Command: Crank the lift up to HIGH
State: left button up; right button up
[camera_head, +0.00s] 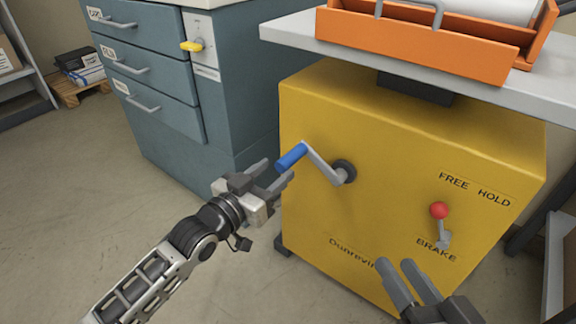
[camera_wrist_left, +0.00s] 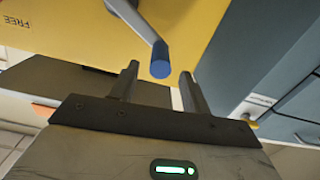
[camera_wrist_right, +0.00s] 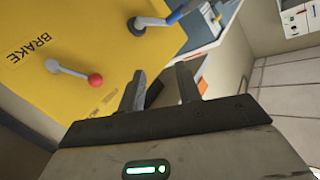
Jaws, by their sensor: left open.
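The yellow lift body (camera_head: 400,140) has a crank (camera_head: 322,168) on its front, with its arm pointing up and left from the dark hub. The blue crank handle (camera_head: 292,157) also shows in the left wrist view (camera_wrist_left: 160,62). My left gripper (camera_head: 277,173) is open at the handle. In the left wrist view the handle's end appears between the fingertips, without clear contact. The red-knobbed brake lever (camera_head: 439,211) points up, its knob nearer FREE than HOLD. My right gripper (camera_head: 397,265) looks open and empty, low in front of the lift. The grey lift top (camera_head: 300,34) is above the body.
An orange tray (camera_head: 420,50) with a white roll (camera_head: 490,10) stands on the lift top. A blue-grey drawer cabinet (camera_head: 160,80) with a yellow-handled switch (camera_head: 192,46) stands left of the lift. A shelf (camera_head: 560,250) stands at the right.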

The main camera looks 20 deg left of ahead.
aim_at(288, 160)
pick_arm(q)
jog(key=b+x, duration=0.1)
jog(key=x, duration=0.4)
jog(key=shift+w+d, duration=0.1)
jog(key=shift+w, duration=0.2)
grip_shut()
